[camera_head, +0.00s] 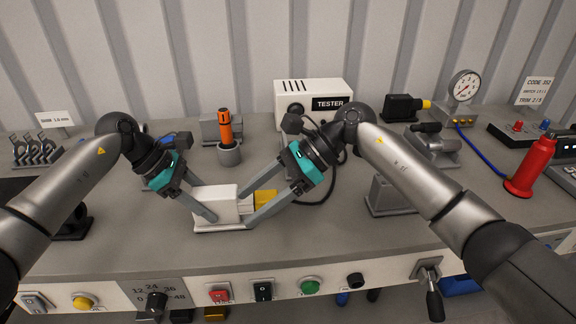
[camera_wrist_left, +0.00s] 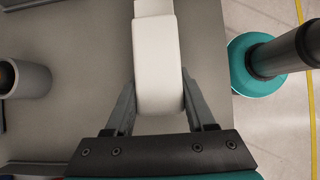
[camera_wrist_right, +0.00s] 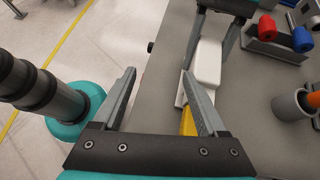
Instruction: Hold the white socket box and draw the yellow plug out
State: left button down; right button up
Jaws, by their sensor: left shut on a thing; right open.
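The white socket box (camera_head: 217,203) stands on the bench near its front edge, in the middle of the head view. My left gripper (camera_head: 206,205) is shut on the box, with a finger on each side; the left wrist view shows the box (camera_wrist_left: 158,70) between the fingers. The yellow plug (camera_head: 265,199) sits at the right side of the box. My right gripper (camera_head: 252,208) is open at the plug. In the right wrist view the plug (camera_wrist_right: 188,122) lies beside the right-hand finger, partly hidden, not midway between the fingers.
Behind stand an orange-handled tool in a grey holder (camera_head: 229,153) and the white tester (camera_head: 313,96) with a black cable on the bench. A grey block (camera_head: 388,196) stands to the right. Switches and buttons line the front panel (camera_head: 350,268).

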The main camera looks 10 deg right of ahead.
aim_at(271, 195)
jog(key=w+d+r+m+t+h, duration=0.2)
jog(key=w+d+h, duration=0.3)
jog(key=w+d, duration=0.1)
jog(key=x, duration=0.9)
jog(key=shift+w+d+f, duration=0.25)
jog(key=shift+f, duration=0.1)
grip_shut()
dwell(0.8)
